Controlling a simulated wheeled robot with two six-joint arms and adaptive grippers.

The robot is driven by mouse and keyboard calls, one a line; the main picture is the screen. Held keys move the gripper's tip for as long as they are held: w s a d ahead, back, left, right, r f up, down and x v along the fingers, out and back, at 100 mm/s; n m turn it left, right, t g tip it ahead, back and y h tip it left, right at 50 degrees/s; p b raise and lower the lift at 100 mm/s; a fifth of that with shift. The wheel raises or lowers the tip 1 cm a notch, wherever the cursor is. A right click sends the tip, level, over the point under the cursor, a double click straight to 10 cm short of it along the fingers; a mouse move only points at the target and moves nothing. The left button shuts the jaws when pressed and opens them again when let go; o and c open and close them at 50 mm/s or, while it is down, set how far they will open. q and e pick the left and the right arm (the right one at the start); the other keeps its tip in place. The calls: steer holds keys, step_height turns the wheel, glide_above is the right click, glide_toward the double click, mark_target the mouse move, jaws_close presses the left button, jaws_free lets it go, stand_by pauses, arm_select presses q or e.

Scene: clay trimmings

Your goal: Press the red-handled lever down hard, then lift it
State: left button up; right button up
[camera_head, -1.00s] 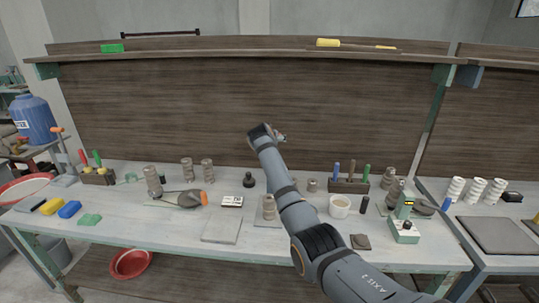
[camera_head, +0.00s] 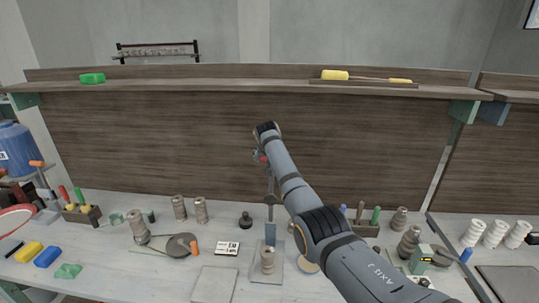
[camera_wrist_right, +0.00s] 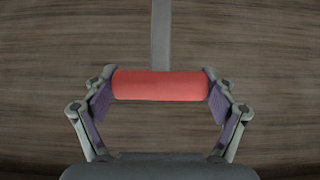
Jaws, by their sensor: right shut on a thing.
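The red handle of the lever (camera_wrist_right: 160,86) lies crosswise between the fingers of my right gripper (camera_wrist_right: 160,95) in the right wrist view. The fingers press on its two ends. A grey lever bar (camera_wrist_right: 160,35) runs from the middle of the handle to the top of that view. In the head view a bit of the red handle (camera_head: 264,158) shows beside my right wrist, high above the bench. A thin upright (camera_head: 270,186) stands below it, on a grey base plate (camera_head: 295,277) with a clay piece (camera_head: 267,259). My left gripper is out of view.
The bench holds a flat grey slab (camera_head: 214,284), a small white sign (camera_head: 227,248), a dark knob (camera_head: 245,220) and several clay pieces. A tool block (camera_head: 362,228) and a green device (camera_head: 420,262) stand to the right. A wooden back panel (camera_head: 150,140) rises behind.

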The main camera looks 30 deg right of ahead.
steer(key=shift+w+d+r, duration=0.15)
steer(key=shift+r, duration=0.45)
steer(key=o, duration=1.4)
steer(key=shift+w+f, duration=0.1)
steer(key=shift+o, duration=0.6)
steer(key=shift+w+d+f, duration=0.1)
steer(key=shift+w+f, duration=0.05)
steer(key=shift+f, duration=0.25)
steer(key=shift+s+a+r, duration=0.25)
steer(key=shift+s+r, duration=0.1)
steer(key=v, duration=1.1)
steer(key=shift+d, duration=0.15)
